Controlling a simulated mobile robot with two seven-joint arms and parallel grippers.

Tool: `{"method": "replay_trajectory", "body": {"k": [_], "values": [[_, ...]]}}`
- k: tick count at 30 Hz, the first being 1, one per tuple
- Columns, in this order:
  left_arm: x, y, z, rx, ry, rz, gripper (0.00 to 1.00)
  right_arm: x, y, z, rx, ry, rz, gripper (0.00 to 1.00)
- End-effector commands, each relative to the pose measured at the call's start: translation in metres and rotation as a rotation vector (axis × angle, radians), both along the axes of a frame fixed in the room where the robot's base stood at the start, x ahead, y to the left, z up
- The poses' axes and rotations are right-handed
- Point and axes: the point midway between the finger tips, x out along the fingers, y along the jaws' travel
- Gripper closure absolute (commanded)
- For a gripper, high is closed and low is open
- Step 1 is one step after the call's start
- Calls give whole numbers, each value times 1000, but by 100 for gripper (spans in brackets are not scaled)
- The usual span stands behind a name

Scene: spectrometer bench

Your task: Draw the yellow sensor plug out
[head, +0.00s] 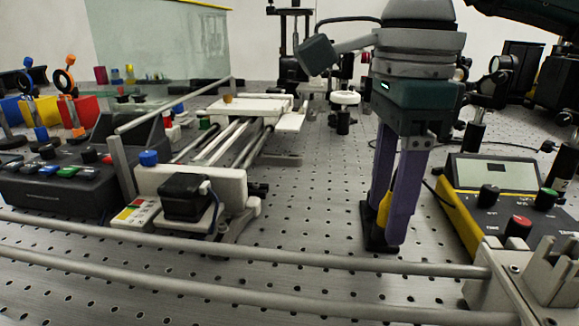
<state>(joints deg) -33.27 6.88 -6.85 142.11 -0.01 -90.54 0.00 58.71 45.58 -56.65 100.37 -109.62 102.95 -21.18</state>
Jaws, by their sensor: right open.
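My right gripper (383,238) points straight down over the perforated bench, right of the middle of the head view. Its two long purple fingers are open, with dark pads at the tips close to the bench top. A small yellow part (384,207), which looks like the yellow sensor plug, shows between the fingers. The fingers hide most of it, so I cannot tell whether they touch it or what it sits in. My left gripper is not in view.
A yellow-and-black meter box (463,220) with knobs stands close right of the gripper. Grey rails (250,252) cross the front. A white-and-black module (190,195) and a dark button box (60,185) stand left. Perforated bench (310,200) between is mostly clear.

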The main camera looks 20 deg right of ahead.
Motion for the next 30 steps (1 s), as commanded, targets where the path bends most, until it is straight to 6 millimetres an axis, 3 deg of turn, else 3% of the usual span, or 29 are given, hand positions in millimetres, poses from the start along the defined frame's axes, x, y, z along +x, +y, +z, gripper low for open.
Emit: {"method": "replay_trajectory", "body": {"k": [5, 19, 30], "values": [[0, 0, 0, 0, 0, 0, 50, 0, 0, 0, 0, 0, 0, 46], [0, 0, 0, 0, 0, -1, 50, 0, 0, 0, 1, 0, 0, 99], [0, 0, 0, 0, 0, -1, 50, 0, 0, 1, 1, 0, 0, 100]]}}
